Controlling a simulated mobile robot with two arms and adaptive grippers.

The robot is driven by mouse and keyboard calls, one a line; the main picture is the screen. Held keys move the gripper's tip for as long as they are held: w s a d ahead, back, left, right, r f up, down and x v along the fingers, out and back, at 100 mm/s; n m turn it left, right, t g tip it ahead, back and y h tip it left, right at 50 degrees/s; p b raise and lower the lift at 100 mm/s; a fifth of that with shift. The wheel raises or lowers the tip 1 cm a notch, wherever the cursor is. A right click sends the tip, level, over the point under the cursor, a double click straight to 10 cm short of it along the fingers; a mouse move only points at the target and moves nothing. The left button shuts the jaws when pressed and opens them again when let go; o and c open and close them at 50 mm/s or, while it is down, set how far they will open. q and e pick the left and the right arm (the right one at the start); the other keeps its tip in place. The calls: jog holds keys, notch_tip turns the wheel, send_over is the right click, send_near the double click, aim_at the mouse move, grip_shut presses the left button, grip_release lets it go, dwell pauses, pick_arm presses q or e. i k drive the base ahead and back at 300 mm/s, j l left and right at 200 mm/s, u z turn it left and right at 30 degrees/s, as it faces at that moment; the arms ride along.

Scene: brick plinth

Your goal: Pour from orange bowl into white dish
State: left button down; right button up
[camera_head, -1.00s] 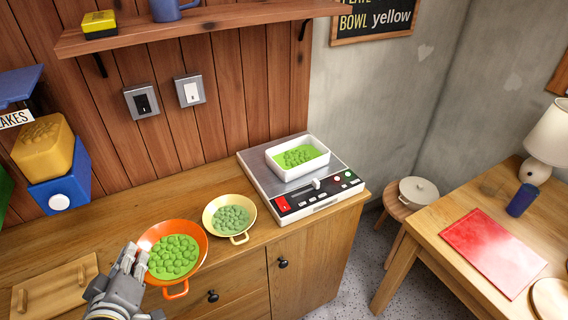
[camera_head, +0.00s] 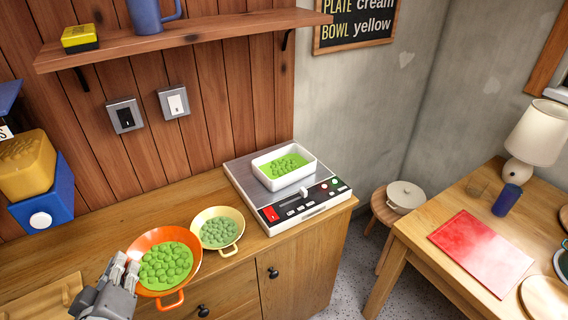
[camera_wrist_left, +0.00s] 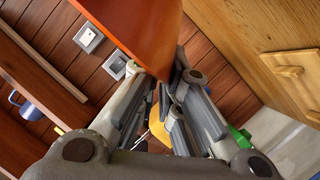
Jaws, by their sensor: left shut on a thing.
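The orange bowl (camera_head: 158,238), full of green round pieces, is in front of the counter's left part in the head view. My left gripper (camera_head: 124,270) is shut on its left rim. In the left wrist view the bowl's orange wall (camera_wrist_left: 140,28) runs up from between the fingers (camera_wrist_left: 168,82). The bowl looks about level, and I cannot tell its exact height over the counter. The white dish (camera_head: 284,179) is rectangular, holds green pieces, and stands on a grey appliance (camera_head: 240,178) to the right. My right gripper is not in view.
A pale yellow bowl (camera_head: 237,219) with duller green pieces stands between the orange bowl and the appliance. A wooden shelf (camera_head: 200,31) hangs above. A wooden board (camera_head: 45,300) lies at the lower left. A table (camera_head: 410,226) stands at the right.

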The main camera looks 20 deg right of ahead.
aim_at(279, 168)
jog(key=i+l+z, duration=0.5)
jog(key=z, duration=0.25)
jog(key=i+l+z, duration=0.2)
jog(key=z, duration=0.15)
jog(key=i, duration=0.1)
